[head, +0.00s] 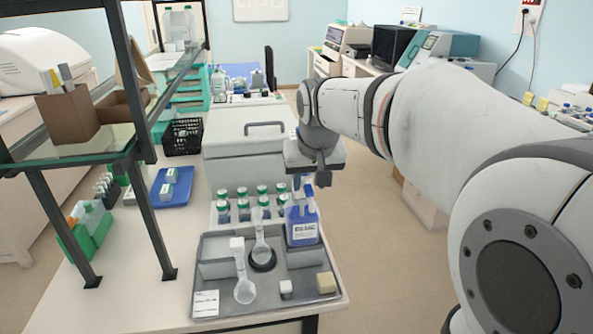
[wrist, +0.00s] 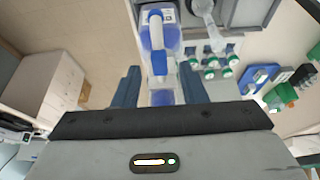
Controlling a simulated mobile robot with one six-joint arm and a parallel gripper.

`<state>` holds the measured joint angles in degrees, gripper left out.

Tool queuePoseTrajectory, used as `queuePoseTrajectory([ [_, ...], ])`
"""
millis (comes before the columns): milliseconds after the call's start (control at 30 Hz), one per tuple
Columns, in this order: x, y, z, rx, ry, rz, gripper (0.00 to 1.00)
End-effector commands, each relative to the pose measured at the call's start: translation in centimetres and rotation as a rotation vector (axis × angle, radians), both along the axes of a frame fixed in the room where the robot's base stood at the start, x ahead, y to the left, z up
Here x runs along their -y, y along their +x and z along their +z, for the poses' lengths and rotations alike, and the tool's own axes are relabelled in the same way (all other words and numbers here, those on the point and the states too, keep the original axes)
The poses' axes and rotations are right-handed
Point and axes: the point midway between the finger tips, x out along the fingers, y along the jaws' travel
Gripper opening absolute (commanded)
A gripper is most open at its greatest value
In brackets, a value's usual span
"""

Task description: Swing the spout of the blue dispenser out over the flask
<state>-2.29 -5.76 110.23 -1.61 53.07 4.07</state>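The blue dispenser (head: 302,226), a bottle with a white label, stands upright at the back right corner of the grey tray. In the wrist view the dispenser (wrist: 147,43) is at the top centre, and its white-and-blue top part (wrist: 161,40) points down the picture. My gripper (head: 312,178) is just above the dispenser. In the wrist view its two dark fingers (wrist: 160,88) are apart, one on each side of blue dispenser parts; I cannot tell if they touch. A clear long-necked flask (head: 261,252) sits in a black ring, left of the dispenser; it also shows in the wrist view (wrist: 209,24).
Several green-capped bottles (head: 243,206) stand behind the tray. A shelf frame (head: 150,212) rises at the left. The floor right of the bench is clear.

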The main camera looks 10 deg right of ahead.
Motion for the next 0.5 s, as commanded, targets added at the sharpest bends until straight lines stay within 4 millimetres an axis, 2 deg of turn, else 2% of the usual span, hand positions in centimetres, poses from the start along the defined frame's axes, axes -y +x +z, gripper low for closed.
queuePoseTrajectory([
  [200, 0.1, 0.7, -1.7, 0.000, 0.000, -0.001, 0.38],
  [467, 0.1, 0.7, -1.9, 0.000, 0.000, -0.001, 0.38],
  [500, 0.1, 0.7, -1.9, 0.000, 0.000, -0.001, 0.36],
])
